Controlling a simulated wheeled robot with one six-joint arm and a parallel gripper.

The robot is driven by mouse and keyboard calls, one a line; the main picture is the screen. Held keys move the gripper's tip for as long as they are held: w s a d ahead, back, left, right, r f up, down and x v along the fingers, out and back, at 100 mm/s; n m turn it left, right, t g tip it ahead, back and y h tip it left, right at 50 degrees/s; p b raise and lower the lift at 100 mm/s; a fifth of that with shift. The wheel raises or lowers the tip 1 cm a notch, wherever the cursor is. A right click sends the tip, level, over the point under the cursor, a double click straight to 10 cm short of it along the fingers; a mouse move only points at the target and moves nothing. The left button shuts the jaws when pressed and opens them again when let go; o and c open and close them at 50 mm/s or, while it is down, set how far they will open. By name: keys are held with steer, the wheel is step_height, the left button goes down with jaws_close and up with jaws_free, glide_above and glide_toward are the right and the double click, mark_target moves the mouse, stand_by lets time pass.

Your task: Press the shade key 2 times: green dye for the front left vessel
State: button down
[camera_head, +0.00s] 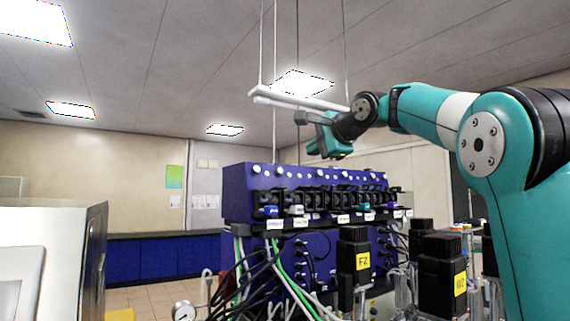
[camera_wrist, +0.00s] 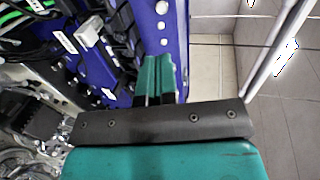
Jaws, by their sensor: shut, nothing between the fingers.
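A blue pump unit (camera_head: 240,190) stands in the middle of the head view, with a row of black pump heads and small pale round knobs along its top. Small white labels sit below the pump heads. I cannot tell which part is the shade key. My gripper (camera_head: 334,152) is above the unit's top edge, pointing down, shut and empty. In the wrist view its teal fingers (camera_wrist: 160,68) are together beside the blue face (camera_wrist: 175,30) and its white knobs; contact cannot be told. Black motor heads, one labelled FZ (camera_head: 354,262), stand in front. The vessels are mostly hidden.
A white and grey cabinet (camera_head: 72,235) stands at the left. Green, white and black tubes (camera_head: 285,270) hang in front of the unit. A white lamp bar (camera_head: 298,101) hangs on thin rods above it, near my arm. Blue low cupboards (camera_head: 160,262) line the back wall.

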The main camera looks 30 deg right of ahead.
mark_target(280, 171)
steer(key=shift+r, duration=0.1)
steer(key=p+x, duration=0.6)
steer(key=x, duration=0.7)
steer(key=shift+r, duration=0.15)
steer(key=shift+w+f+p, duration=0.3)
steer(key=shift+w+p, duration=0.05)
steer(key=shift+w, duration=0.1)
steer(key=shift+w, duration=0.1)
